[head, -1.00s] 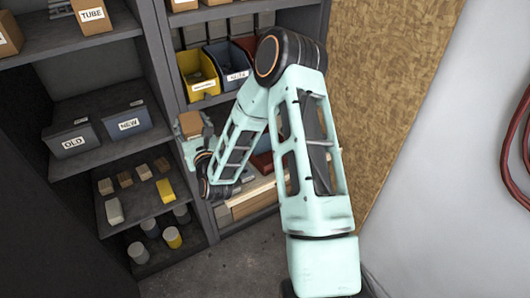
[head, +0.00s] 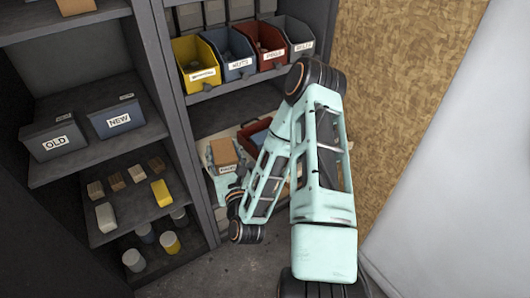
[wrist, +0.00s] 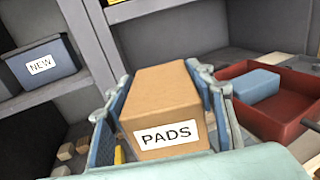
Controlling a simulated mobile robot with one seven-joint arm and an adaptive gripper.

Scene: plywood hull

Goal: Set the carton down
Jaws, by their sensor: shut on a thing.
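The carton (wrist: 165,97) is a brown cardboard box with a white PADS label, seen close up in the wrist view. My gripper (wrist: 165,110) is shut on it, with one finger along each side. In the head view the carton (head: 224,152) is small, held in my gripper (head: 224,165) in front of the right-hand shelf unit, below the row of coloured bins. The carton's underside is hidden, and I cannot tell whether it touches a surface.
A red tray (wrist: 262,115) with a blue block (wrist: 253,86) lies right of the carton. A yellow bin (head: 195,63) stands above. A shelf upright (head: 161,110) divides the units.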

